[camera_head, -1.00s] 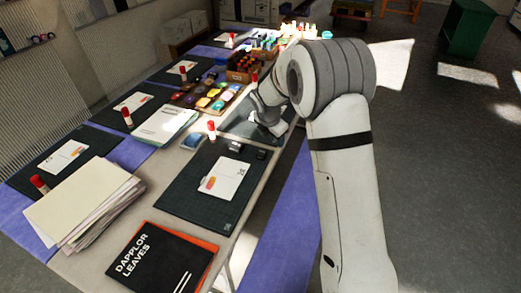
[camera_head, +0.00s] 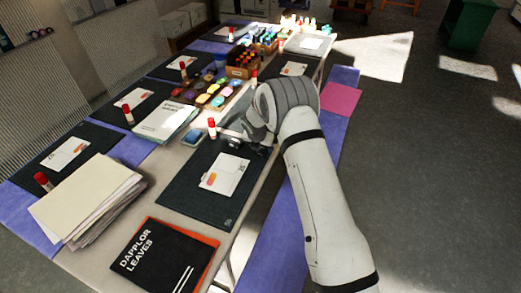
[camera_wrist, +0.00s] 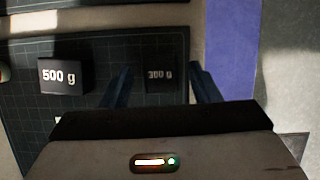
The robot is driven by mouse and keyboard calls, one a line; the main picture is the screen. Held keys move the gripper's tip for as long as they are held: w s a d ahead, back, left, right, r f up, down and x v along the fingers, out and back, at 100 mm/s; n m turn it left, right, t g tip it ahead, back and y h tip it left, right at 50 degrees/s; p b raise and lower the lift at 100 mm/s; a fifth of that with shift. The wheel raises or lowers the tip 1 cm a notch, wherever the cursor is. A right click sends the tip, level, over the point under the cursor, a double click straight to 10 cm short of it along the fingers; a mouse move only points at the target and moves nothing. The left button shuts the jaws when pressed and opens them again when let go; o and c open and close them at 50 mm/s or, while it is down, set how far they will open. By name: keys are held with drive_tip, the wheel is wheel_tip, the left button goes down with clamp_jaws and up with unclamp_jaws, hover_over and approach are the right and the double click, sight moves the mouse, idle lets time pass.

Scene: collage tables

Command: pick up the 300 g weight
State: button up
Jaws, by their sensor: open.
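The 300 g weight (camera_wrist: 160,76) is a small black block with "300 g" on it, lying on a dark cutting mat (camera_wrist: 215,20). In the wrist view it shows between the two open fingers of my gripper (camera_wrist: 160,82); I cannot tell how high the fingers are above it. A black block marked "500 g" (camera_wrist: 63,76) sits to its left on the same mat, outside the fingers. In the head view my gripper (camera_head: 248,138) is over the far right part of the near mat (camera_head: 185,193), and my arm and gripper partly hide the weights.
A white card (camera_head: 225,174) lies on the near mat. A red-capped glue stick (camera_head: 212,128) and a blue pad (camera_head: 192,138) stand close to my gripper's left. A black book (camera_head: 165,258) lies in front. A purple bench (camera_head: 268,250) runs along the table's right side.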

drive_tip(key=shift+f, duration=0.2)
drive_tip(key=shift+c, duration=0.5)
drive_tip(key=shift+w, duration=0.1)
clamp_jaws()
